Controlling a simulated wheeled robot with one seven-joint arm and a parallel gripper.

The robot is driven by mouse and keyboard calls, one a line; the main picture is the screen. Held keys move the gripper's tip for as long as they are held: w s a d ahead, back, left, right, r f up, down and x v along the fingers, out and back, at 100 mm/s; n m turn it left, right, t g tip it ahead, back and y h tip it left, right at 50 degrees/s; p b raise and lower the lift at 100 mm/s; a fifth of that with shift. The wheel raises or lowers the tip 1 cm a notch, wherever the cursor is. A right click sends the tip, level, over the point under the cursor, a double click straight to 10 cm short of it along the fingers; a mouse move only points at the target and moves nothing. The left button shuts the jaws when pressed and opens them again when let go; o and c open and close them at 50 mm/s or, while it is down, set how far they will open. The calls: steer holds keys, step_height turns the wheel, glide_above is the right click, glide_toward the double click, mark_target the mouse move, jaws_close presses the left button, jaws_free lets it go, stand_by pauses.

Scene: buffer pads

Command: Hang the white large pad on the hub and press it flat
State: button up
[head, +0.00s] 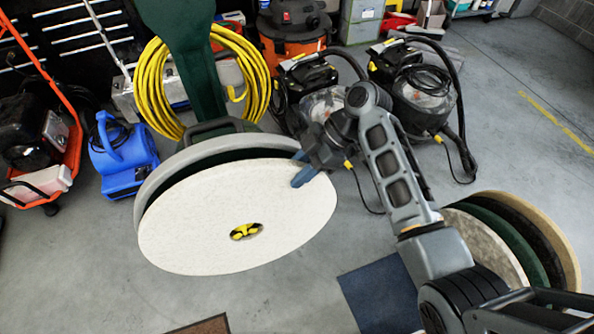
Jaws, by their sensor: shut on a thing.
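The white large pad (200,210) is a broad off-white disc standing tilted in front of the floor machine's round head (165,170). The hub (246,231), yellow and black, shows through the pad's centre hole. My gripper (308,172) is shut on the pad's upper right edge with its blue fingers. A dark gap shows between the pad and the grey rim of the head along the top and left. The pad hides most of the head's face, and I cannot tell how far it sits on the hub.
Several other pads, grey-white, green (510,245), dark and tan, stand together at the lower right. A yellow cable (160,85) hangs on the machine's green handle column (190,60). A blue blower (122,155) stands left, and black vacuums (420,90) stand behind my arm. Open floor lies at right.

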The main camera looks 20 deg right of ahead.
steer(key=shift+w+d+r, duration=0.3)
steer(key=shift+d+r, duration=0.3)
steer(key=shift+r, duration=0.1)
steer(key=o, duration=0.9)
steer(key=shift+s+a+f, duration=0.1)
steer(key=v, duration=0.7)
steer(key=shift+s+d+r, duration=0.1)
steer(key=shift+d+r, duration=0.15)
steer(key=shift+d, duration=0.05)
